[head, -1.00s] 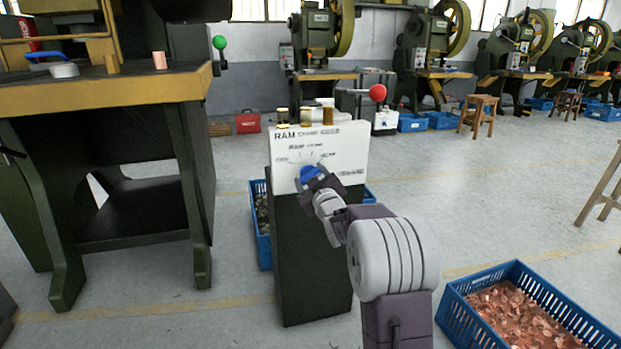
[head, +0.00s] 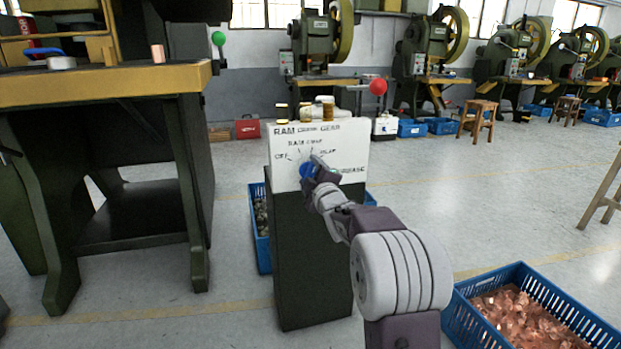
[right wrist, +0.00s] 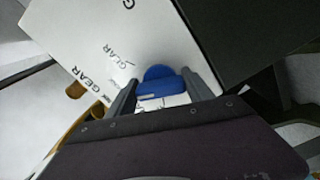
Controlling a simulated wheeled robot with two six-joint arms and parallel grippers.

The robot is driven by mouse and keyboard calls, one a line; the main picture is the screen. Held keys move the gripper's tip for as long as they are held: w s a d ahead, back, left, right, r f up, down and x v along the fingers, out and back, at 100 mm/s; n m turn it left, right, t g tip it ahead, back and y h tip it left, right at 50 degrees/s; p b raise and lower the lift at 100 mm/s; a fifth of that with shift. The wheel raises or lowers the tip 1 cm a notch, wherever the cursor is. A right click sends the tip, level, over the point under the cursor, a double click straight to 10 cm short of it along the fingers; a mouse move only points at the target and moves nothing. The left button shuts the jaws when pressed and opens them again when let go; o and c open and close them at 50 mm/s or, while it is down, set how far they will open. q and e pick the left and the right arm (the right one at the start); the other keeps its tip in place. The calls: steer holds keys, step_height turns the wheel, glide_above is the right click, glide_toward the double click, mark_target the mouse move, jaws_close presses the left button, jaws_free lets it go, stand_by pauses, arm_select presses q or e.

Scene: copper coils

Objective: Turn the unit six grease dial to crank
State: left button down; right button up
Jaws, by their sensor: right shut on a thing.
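A blue dial (head: 306,170) sits on the white front panel (head: 345,152) of a dark pedestal. Labels fan out above it, with OFF at left, RAM and what looks like CRANK at top, and a partly readable one at right. GREASE is printed lower right. My right gripper (head: 316,170) is shut on the dial, covering its right side, so I cannot tell which label it points to. In the right wrist view the blue dial (right wrist: 157,82) sits between the two fingers (right wrist: 162,95), with the panel tilted behind. My left gripper is not in view.
Brass pieces (head: 305,111) stand on top of the pedestal (head: 310,260). A blue crate of copper scrap (head: 463,322) is at lower right, and another crate (head: 258,235) is behind the pedestal. A press bench (head: 100,88) stands at left.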

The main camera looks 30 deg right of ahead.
steer(key=shift+f+n, duration=0.1)
steer(key=shift+n, duration=0.3)
steer(key=o, duration=1.4)
steer(key=shift+c, duration=0.2)
steer(key=shift+s, duration=0.1)
steer(key=p+v, duration=0.3)
steer(key=v, duration=0.6)
